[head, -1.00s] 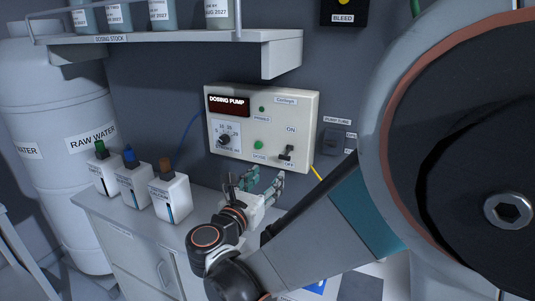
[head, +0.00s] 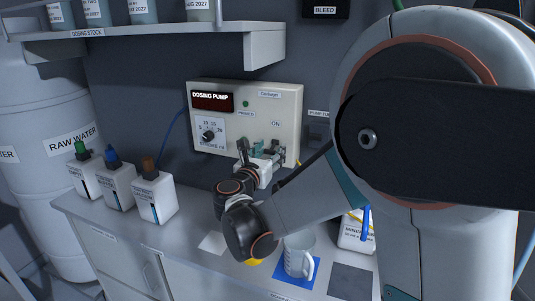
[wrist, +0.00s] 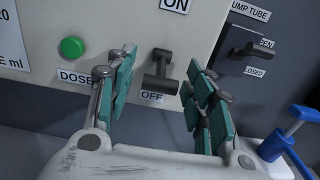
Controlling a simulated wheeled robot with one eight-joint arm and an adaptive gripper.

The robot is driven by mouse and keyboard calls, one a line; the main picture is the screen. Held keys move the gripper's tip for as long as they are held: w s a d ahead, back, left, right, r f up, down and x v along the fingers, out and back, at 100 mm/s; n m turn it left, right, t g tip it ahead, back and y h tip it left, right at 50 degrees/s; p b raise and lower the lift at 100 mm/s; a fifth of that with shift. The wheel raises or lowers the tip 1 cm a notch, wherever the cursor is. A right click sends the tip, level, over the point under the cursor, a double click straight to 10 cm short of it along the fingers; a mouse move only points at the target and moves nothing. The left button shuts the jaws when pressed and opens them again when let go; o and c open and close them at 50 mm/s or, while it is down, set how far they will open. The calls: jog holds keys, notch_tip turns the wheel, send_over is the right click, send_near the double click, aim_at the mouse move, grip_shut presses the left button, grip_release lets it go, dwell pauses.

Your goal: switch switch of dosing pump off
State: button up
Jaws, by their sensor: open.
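The crossbar sits low, close above OFF; the exact lean is hard to judge. My gripper (wrist: 162,68) is open, with one green-padded finger on each side of the switch. No contact with the lever is visible. In the head view my gripper (head: 262,152) is at the box's lower right and hides most of the switch.
A green DOSE button (wrist: 71,47) is just left of my left finger. The pump tube valve (wrist: 245,50) is to the right. White bottles (head: 153,197) stand on the counter at left. A jug (head: 299,255) stands below my arm. A shelf (head: 150,30) is overhead.

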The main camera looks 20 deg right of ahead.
jog(key=c, duration=1.1)
jog(key=shift+w+f+t+h+b, duration=0.15)
jog(key=shift+f+t+h+b, duration=0.25)
jog(key=shift+b, duration=0.65)
jog(key=shift+d+f+t+h+b, duration=0.2)
jog(key=shift+t+h+b, duration=0.3)
jog(key=shift+b, duration=0.65)
jog(key=shift+a, duration=0.1)
jog(key=o, duration=1.1)
jog(key=v, duration=1.2)
